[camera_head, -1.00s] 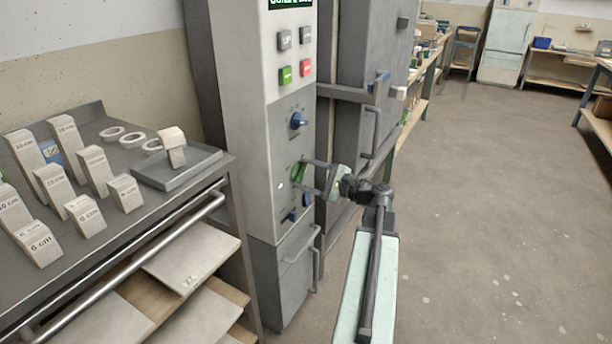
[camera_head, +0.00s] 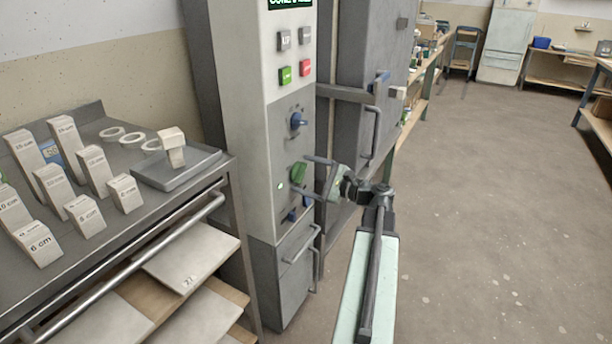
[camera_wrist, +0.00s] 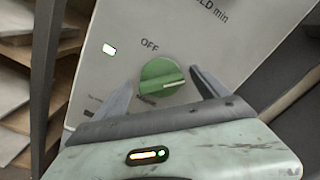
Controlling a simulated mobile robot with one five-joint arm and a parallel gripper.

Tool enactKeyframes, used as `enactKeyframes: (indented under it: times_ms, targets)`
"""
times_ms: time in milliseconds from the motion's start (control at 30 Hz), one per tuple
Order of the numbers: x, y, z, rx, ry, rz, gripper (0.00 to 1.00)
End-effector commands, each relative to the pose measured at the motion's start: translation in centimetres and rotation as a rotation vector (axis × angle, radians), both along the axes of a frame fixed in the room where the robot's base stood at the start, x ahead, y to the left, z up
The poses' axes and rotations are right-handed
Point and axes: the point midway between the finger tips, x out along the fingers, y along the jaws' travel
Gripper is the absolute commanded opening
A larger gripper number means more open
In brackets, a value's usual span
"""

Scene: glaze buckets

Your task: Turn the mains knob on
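The green mains knob (camera_head: 298,173) is on the lower front of the pale control panel (camera_head: 254,130). In the wrist view the knob (camera_wrist: 161,76) shows whole, with its white pointer line towards the right, away from the "OFF" label (camera_wrist: 149,45) above it. An "ON" label is not readable. A small lamp (camera_wrist: 109,49) is lit whitish green left of the knob; it also shows in the head view (camera_head: 281,186). My gripper (camera_head: 312,177) is open just in front of the panel. Its fingers (camera_wrist: 160,78) stand apart on either side of the knob, with visible gaps.
A blue knob (camera_head: 298,121) sits above, and blue switches (camera_head: 306,201) sit below. Coloured buttons (camera_head: 285,76) and a partly cut-off display (camera_head: 290,3) are higher. A grey cabinet (camera_head: 350,140) stands right of the panel. A cart (camera_head: 225,163) with labelled blocks stands left. Floor at right is clear.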

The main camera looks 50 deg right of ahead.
Motion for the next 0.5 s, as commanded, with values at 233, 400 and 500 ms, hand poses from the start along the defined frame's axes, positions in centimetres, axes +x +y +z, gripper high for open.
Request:
enactKeyframes:
  times_ms: [233, 400, 500]
  targets:
    - [-0.1, -0.1, 0.1, -0.001, -0.002, -0.001, 0.84]
    - [-2.5, -0.7, 0.0, -0.001, -0.002, -0.004, 0.84]
    - [-4.6, -1.2, 0.0, 0.0, -0.001, -0.004, 0.84]
